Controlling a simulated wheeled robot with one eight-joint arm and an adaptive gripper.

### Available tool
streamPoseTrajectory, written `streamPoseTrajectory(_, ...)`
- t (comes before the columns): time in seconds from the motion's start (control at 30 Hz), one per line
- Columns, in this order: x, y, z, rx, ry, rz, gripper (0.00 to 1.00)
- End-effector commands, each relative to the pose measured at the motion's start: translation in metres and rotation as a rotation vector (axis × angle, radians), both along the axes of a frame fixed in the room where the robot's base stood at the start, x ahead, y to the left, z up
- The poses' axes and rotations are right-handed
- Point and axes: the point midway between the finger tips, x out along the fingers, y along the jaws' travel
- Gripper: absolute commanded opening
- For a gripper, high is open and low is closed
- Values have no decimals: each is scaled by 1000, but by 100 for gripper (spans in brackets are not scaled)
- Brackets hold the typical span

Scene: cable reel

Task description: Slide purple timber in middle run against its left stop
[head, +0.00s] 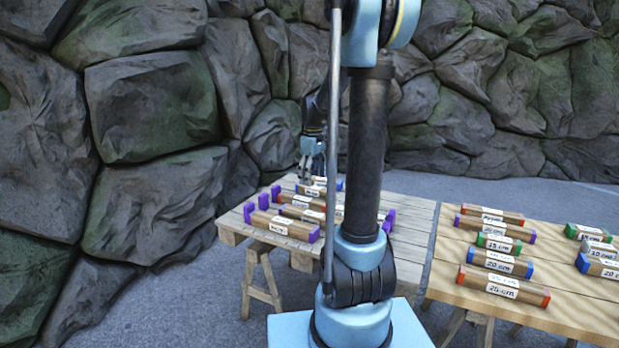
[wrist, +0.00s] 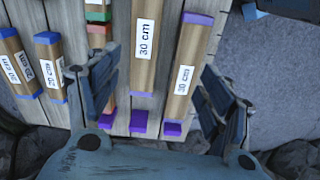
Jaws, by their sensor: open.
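Timbers with purple ends lie in runs on the left trestle table (head: 406,235). The front timber (head: 283,227) and the middle timber (head: 302,213) show in the head view; my arm hides part of the runs. Purple stops (head: 263,201) stand at the left end. In the wrist view, a middle 30 cm timber (wrist: 146,45) lies between my fingers, its near purple end apart from a purple block (wrist: 138,122).
A second table (head: 580,318) at right carries several timbers with red, green, blue and purple ends. Blue-ended timbers (wrist: 52,65) lie at left in the wrist view. A rock wall (head: 150,100) stands close behind and left of the left table.

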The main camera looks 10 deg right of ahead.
Motion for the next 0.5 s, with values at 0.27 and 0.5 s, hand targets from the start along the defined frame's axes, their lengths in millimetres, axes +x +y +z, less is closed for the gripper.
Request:
streamPoseTrajectory(0.27, 41, 2, -14, -1, 21, 93, 73)
streamPoseTrajectory(0.5, 45, 2, -16, -1, 23, 107, 73)
